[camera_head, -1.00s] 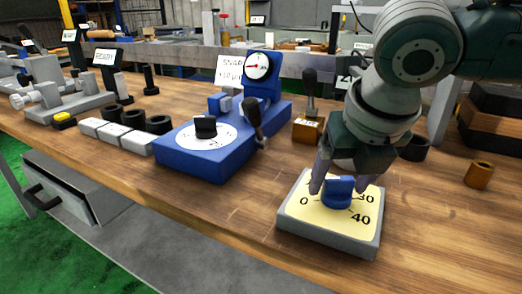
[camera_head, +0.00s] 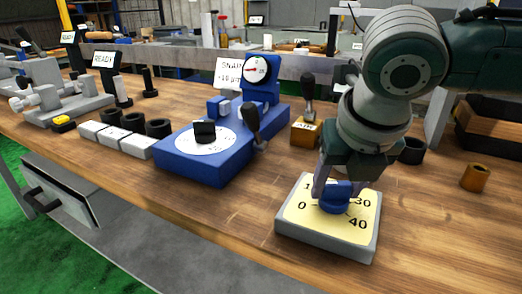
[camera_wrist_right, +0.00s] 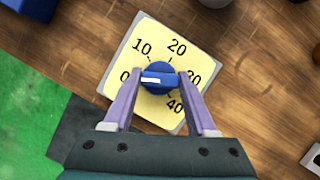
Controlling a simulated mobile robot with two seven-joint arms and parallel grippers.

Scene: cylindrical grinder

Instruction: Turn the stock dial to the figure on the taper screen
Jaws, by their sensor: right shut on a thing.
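The stock dial is a blue knob (camera_head: 334,203) on a pale yellow plate with a grey frame (camera_head: 290,245), marked 0 to 40 in tens. In the right wrist view the knob (camera_wrist_right: 160,86) has a white mark at its left side, toward the 0. My right gripper (camera_head: 338,194) is over the plate and shut on the knob, one finger on each side, as the right wrist view also shows (camera_wrist_right: 161,78). A dark screen (camera_head: 343,72) behind my right arm is mostly hidden, and I cannot read a figure on it. My left gripper is not in view.
A blue gauge fixture (camera_head: 195,165) with a black knob and a lever stands left of the plate. A brass block with a lever (camera_head: 305,132) is behind the plate. Bare wood lies around the plate.

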